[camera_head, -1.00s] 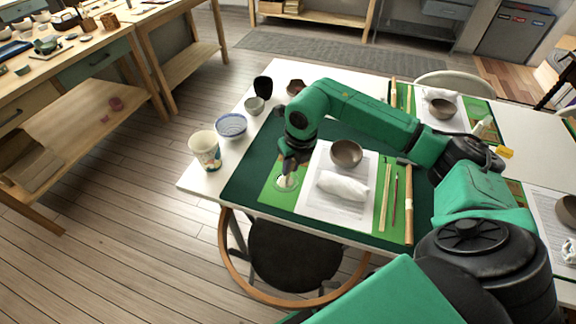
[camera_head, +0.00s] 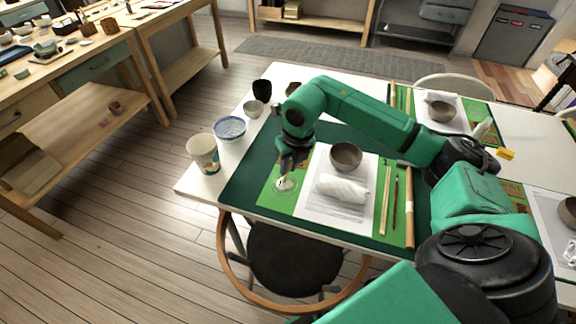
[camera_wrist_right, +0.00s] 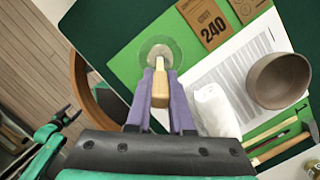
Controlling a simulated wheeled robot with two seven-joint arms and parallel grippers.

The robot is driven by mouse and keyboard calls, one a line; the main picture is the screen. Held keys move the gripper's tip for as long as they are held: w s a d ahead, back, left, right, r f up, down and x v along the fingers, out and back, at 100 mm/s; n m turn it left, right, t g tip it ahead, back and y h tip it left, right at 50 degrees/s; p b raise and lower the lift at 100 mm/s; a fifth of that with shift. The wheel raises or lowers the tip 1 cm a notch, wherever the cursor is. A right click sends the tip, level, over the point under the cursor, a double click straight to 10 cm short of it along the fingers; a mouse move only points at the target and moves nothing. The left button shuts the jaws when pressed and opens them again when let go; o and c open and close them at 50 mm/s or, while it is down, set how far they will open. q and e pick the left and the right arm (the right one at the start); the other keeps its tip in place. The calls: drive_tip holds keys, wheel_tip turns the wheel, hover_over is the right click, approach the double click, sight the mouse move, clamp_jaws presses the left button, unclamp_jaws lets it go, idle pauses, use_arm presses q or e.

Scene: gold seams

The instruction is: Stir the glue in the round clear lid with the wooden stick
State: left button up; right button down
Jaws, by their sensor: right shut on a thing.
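The round clear lid (camera_head: 287,186) lies on the green mat at the near left of the place setting; the wrist view shows it as a pale translucent disc (camera_wrist_right: 174,46) with whitish glue in the middle. My right gripper (camera_head: 285,174) is above the lid, shut on the wooden stick. In the right wrist view the stick (camera_wrist_right: 160,88) sits between the purple fingers (camera_wrist_right: 160,98), its narrow end over the lid's middle. Whether its tip touches the glue I cannot tell. A green and black jaw-like part (camera_wrist_right: 66,117), possibly my left gripper, shows at the lower left there.
A brown bowl (camera_head: 346,155) and a rolled white cloth (camera_head: 342,188) lie on the paper sheet right of the lid, with tools (camera_head: 386,200) beyond. A patterned cup (camera_head: 203,153) and a blue-white bowl (camera_head: 229,128) stand left. Sandpaper cards (camera_wrist_right: 205,22) lie beside the lid.

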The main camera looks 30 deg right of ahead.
drive_tip(key=shift+p+v, duration=0.4)
drive_tip(key=shift+v, duration=0.45)
drive_tip(key=p+v, duration=0.1)
drive_tip(key=v, duration=0.1)
drive_tip(key=w+p+v, duration=0.1)
drive_tip(key=p+v, duration=0.1)
drive_tip(key=v, duration=0.1)
drive_tip(key=shift+r+p, duration=0.2)
drive_tip(key=shift+p, duration=0.1)
drive_tip(key=shift+f, duration=0.1)
